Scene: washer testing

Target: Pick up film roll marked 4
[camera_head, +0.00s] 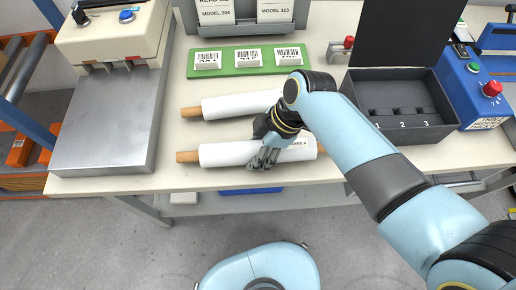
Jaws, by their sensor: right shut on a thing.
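Two white film rolls on brown cores lie side by side on the cream table. The nearer film roll (225,154) has a label at its right end ending in 4, partly legible. My right gripper (264,162) is shut on this roll near its middle, with its fingers over the front side. The farther film roll (235,105) lies behind it, its right part hidden by my right arm. I cannot tell whether the nearer roll is off the table. My left gripper is not in view.
A green strip (245,70) with several barcode blocks lies behind the rolls. A grey sealing machine (105,125) stands at the left. An open black box (405,130) with numbered slots and a blue control box (477,90) stand at the right.

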